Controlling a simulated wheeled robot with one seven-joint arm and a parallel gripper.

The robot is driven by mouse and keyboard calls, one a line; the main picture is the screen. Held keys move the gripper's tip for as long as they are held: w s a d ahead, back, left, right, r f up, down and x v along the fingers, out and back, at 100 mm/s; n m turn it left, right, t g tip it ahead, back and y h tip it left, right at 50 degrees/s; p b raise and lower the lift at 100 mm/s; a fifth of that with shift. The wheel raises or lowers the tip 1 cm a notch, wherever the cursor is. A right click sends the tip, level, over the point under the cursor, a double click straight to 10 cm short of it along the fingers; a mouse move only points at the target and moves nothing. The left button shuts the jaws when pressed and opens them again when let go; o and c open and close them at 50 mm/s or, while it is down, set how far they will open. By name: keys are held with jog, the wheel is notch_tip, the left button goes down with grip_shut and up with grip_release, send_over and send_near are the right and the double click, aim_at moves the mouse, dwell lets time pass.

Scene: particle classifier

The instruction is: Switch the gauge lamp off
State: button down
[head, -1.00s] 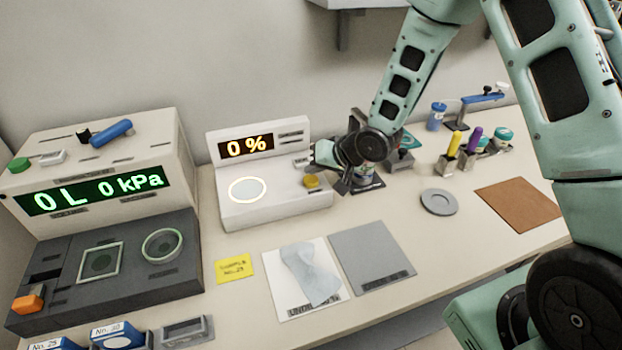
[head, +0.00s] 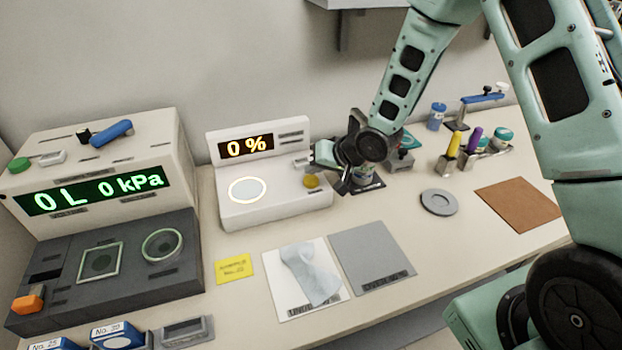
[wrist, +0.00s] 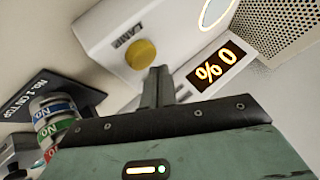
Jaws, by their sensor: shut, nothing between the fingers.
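The gauge (head: 265,208) is a white box with an orange display reading 0 % and a round plate ringed by a lit lamp (head: 248,189). A yellow knob (head: 311,181) sits on its right front; in the wrist view the yellow knob (wrist: 140,54) is beside the word LAMP. The lit ring (wrist: 216,10) is partly cut off at the top there. My gripper (head: 320,156) is at the gauge's right end, near the knob. In the wrist view my gripper (wrist: 160,76) is shut and empty, its tips beside the knob and seemingly apart from it.
Stacked labelled tins (wrist: 52,120) stand on a dark mat close to my gripper. A larger machine (head: 100,200) with a green display stands left. A cloth lies on a white sheet (head: 298,305) in front; a grey sheet (head: 372,257) is beside it. Bare table separates them from the gauge.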

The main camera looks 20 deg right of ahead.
aim_at(315, 181)
jog(key=shift+f, duration=0.1)
jog(key=shift+f, duration=0.35)
jog(key=shift+f+b, duration=0.8)
jog(key=shift+f, duration=0.05)
dwell(1.1)
jog(key=shift+r, duration=0.15)
jog(key=shift+r+p, duration=1.15)
jog(key=shift+r, duration=0.1)
notch_tip(315, 181, up, 5)
jog(key=p, duration=0.4)
dwell(0.5)
